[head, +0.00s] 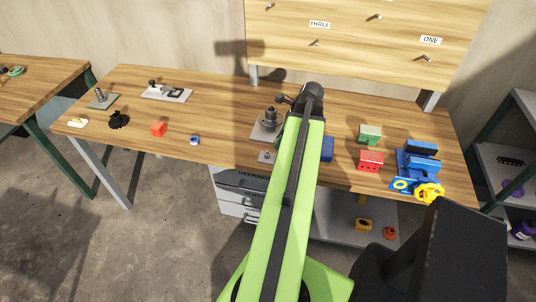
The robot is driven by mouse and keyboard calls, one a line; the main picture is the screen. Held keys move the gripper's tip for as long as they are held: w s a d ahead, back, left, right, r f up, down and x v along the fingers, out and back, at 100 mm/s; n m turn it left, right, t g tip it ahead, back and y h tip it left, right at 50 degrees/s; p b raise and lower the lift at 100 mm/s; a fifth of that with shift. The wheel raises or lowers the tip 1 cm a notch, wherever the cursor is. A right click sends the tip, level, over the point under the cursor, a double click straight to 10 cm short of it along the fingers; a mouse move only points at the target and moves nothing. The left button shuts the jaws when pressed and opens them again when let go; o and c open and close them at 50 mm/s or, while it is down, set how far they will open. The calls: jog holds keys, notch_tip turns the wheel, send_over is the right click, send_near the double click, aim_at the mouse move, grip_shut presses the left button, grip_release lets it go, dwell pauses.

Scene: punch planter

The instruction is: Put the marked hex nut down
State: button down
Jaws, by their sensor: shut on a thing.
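My green arm rises through the middle of the view to a dark joint over the back of the workbench (225,100). My gripper cannot be made out; the arm hides what lies behind it. A nut held in it does not show either. A small blue and white ring-like piece (194,140) lies on the bench left of the arm. It is too small to tell whether it is a hex nut or carries a mark.
A grey plated device (267,131) stands beside my arm. Right are green (370,133) and red blocks (369,160) and a blue vise-like device (420,160).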

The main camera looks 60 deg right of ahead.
aim_at(267, 150)
jog(key=w+f, duration=0.1)
jog(key=w, duration=0.1)
jog(key=w+f+b, duration=0.1)
jog(key=shift+w+a+f+b, duration=0.2)
jog(key=shift+w+f+b, duration=0.1)
jog(key=shift+w+f, duration=0.1)
jog(key=shift+w+a, duration=0.1)
jog(key=shift+w, duration=0.4)
notch_tip(267, 150, down, 4)
jog(key=b, duration=0.4)
jog(key=shift+f, duration=0.25)
jog(key=c, duration=1.1)
grip_release()
jog(key=shift+r, duration=0.1)
jog(key=shift+r, duration=0.1)
jog(key=shift+s+r, duration=0.1)
jog(key=shift+r, duration=0.15)
jog(key=p+v, duration=1.1)
jog(key=v, duration=0.1)
jog(key=shift+f, duration=0.15)
